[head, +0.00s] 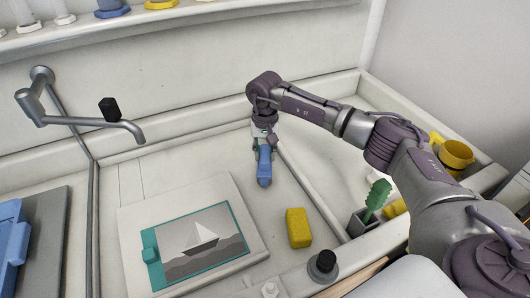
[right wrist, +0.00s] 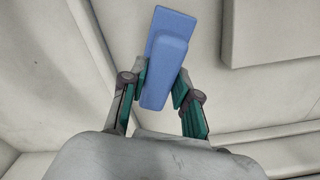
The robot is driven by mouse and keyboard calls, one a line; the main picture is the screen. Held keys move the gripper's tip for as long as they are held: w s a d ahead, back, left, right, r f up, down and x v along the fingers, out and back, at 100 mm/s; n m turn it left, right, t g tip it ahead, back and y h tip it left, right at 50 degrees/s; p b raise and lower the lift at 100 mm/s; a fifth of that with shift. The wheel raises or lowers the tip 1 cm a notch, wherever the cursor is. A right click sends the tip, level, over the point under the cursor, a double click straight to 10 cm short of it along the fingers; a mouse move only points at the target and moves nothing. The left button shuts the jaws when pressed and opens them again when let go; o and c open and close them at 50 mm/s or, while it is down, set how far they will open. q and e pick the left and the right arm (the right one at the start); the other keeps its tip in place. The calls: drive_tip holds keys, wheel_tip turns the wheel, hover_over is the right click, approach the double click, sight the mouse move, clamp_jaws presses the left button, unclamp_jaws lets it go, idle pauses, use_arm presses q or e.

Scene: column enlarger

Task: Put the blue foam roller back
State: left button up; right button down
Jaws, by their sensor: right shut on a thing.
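My right gripper (head: 264,141) hangs above the pale worktop, fingers down, to the right of the board with the sailboat picture. It is shut on the blue foam roller (head: 264,168), which points downward from the fingers. In the right wrist view the green-padded fingers (right wrist: 162,82) sit on both sides of the blue roller (right wrist: 165,50). Its gripped end is partly hidden by the fingers in the head view. I cannot tell whether its low end touches the worktop. My left gripper is not in view.
A sailboat picture (head: 200,240) lies on a white board (head: 130,217). A yellow block (head: 298,228) and a black knob (head: 323,264) stand nearby. A faucet (head: 90,120) is at left, a blue item (head: 12,240) on a grey board (head: 55,230). A green brush (head: 377,197) and yellow cup (head: 456,154) are at right.

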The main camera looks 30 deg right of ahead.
drive_tip(key=shift+f+b, duration=0.55)
drive_tip(key=shift+f, duration=0.15)
idle(0.6)
drive_tip(key=c, duration=0.8)
unclamp_jaws()
drive_tip(key=shift+r, duration=0.1)
drive_tip(key=shift+r+p, duration=2.15)
drive_tip(key=shift+r, duration=1.8)
wheel_tip(320, 180, up, 12)
drive_tip(key=shift+f, duration=0.1)
